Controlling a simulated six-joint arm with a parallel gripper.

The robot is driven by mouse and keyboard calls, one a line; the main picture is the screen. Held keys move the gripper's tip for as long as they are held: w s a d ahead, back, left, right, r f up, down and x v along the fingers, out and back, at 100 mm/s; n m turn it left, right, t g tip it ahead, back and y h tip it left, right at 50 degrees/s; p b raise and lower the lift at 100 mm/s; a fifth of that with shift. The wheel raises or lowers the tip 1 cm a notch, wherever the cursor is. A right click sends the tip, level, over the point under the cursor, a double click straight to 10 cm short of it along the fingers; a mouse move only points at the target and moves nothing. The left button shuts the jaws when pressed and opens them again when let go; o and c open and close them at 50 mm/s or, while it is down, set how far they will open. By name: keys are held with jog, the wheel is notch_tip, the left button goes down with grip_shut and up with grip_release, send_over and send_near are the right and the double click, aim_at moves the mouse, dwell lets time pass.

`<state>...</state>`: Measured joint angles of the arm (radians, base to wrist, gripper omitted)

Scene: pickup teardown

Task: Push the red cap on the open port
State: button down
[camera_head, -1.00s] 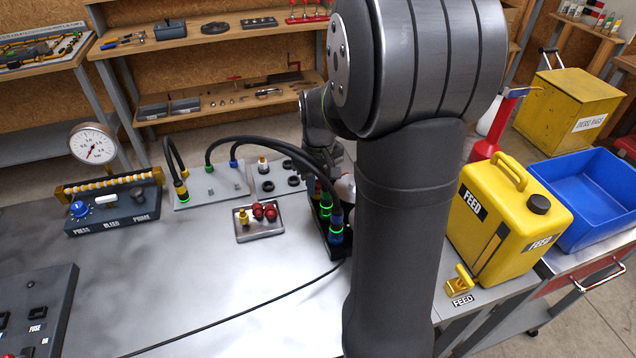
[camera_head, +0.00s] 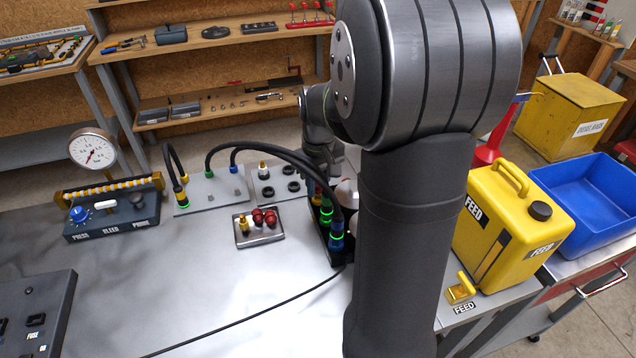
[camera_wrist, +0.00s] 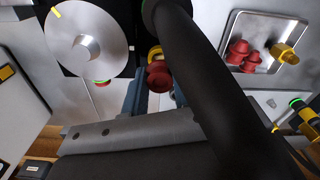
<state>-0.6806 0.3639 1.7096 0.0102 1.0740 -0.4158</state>
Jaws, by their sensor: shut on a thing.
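A red cap (camera_wrist: 158,77) sits between the two blue-grey fingertips of my gripper (camera_wrist: 155,98) in the wrist view, and the jaws are shut on it. A yellow-ringed part (camera_wrist: 155,54) shows right at the far side of the cap; I cannot tell whether the cap is seated on it. In the head view my gripper (camera_head: 320,160) is over the back of the black port block (camera_head: 318,243), partly hidden by my arm. Green-ringed and blue-ringed hose plugs (camera_head: 335,230) stand in that block. The cap tray (camera_head: 272,236) holds two other red caps (camera_head: 265,217) and a yellow one.
Black hoses arch from the grey plate (camera_head: 212,198) to the port block, and one crosses close in front of my gripper in the wrist view (camera_wrist: 190,70). The pressure panel (camera_head: 112,218) stands left. The yellow jug (camera_head: 505,225) stands right.

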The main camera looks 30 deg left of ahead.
jog(key=shift+f, duration=0.25)
dwell(0.4)
jog(key=shift+f, duration=0.65)
jog(key=shift+s+d+f, duration=0.1)
jog(key=shift+f, duration=0.25)
